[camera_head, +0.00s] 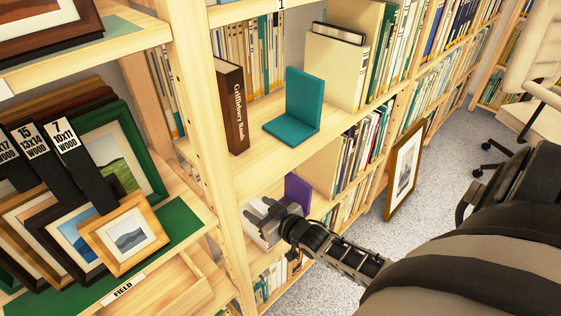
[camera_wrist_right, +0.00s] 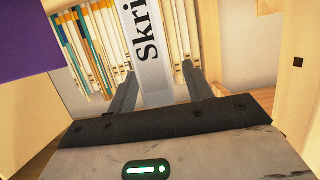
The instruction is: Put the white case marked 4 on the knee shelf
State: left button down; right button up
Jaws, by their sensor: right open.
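My right gripper (camera_head: 264,210) reaches into a lower shelf of the middle bookcase. In the right wrist view my gripper (camera_wrist_right: 158,68) is open. A pale grey-white spine (camera_wrist_right: 143,40) lettered "Skri…" stands between or just beyond its fingers; I cannot tell whether they touch it. In the head view a white object (camera_head: 256,230) shows beside and partly behind the gripper. No mark 4 is readable on either, so I cannot tell whether this is the white case. My left gripper is not in view.
A purple bookend (camera_head: 297,190) stands close to my right gripper. A teal bookend (camera_head: 292,108) and a brown book (camera_head: 231,106) stand on the shelf above. A bookcase upright (camera_head: 205,110) is left of the gripper. A framed print (camera_head: 405,168) leans at the right.

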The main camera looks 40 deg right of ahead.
pick_arm(q)
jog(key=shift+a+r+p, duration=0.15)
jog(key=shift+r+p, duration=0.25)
jog(key=shift+p, duration=0.85)
pick_arm(e)
jog(key=v, duration=1.4)
jog(key=shift+s+r, duration=0.25)
jog(key=shift+s, duration=0.05)
jog(key=a+r+g, duration=0.1)
jog(key=a+g, duration=0.4)
jog(key=a, duration=0.2)
jog(key=s+a+r+n+g+h, duration=0.1)
jog(key=s+a+r+g, duration=0.3)
jog(key=s+r+g, duration=0.4)
pick_arm(q)
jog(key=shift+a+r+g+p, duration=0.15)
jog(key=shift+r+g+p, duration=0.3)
jog(key=shift+p, duration=0.9)
pick_arm(e)
jog(key=w+a+f+t+y, duration=0.1)
jog(key=w+a+t+y, duration=0.2)
jog(key=t, duration=0.6)
jog(key=shift+w+a+f, duration=0.4)
jog(key=shift+w+a, duration=0.7)
jog(key=shift+a, duration=0.45)
jog(key=shift+c, duration=0.3)
